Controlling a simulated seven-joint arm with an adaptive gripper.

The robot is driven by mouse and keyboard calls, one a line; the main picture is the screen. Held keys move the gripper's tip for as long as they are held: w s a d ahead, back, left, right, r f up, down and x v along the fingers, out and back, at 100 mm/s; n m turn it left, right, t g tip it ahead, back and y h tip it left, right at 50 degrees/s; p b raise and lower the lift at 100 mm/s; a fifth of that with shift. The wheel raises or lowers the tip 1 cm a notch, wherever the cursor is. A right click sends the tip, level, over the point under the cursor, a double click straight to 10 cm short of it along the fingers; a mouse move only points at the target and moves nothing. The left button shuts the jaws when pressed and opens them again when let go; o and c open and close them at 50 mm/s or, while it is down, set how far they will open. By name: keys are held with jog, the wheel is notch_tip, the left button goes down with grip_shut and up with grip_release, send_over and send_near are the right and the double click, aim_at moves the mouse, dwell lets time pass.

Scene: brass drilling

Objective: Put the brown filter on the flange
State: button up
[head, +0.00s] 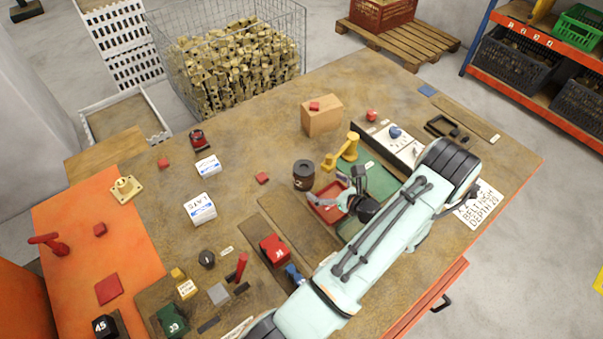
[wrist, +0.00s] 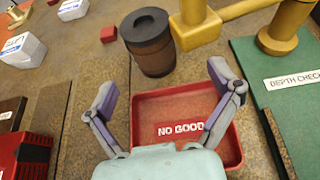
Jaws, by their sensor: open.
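The brown filter (head: 303,174) is a dark brown cylinder with a black top, standing upright on the wooden table. It also shows at the top middle of the wrist view (wrist: 150,45). My gripper (head: 338,190) is open and empty above the red tray. Its spread fingers (wrist: 165,88) point toward the filter, which is beyond the tips and not touched.
The red "NO GOOD" tray (wrist: 185,108) lies below my gripper. A brass fixture (head: 341,153) stands right of the filter, by the green mat (wrist: 285,85). Small red block (head: 262,178) and white boxes (head: 201,208) lie left. Orange mat (head: 70,200) holds a red-handled tool.

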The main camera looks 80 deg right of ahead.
aim_at(304, 177)
jog(key=x, duration=0.8)
jog(key=shift+w+a, duration=0.35)
jog(key=c, duration=1.3)
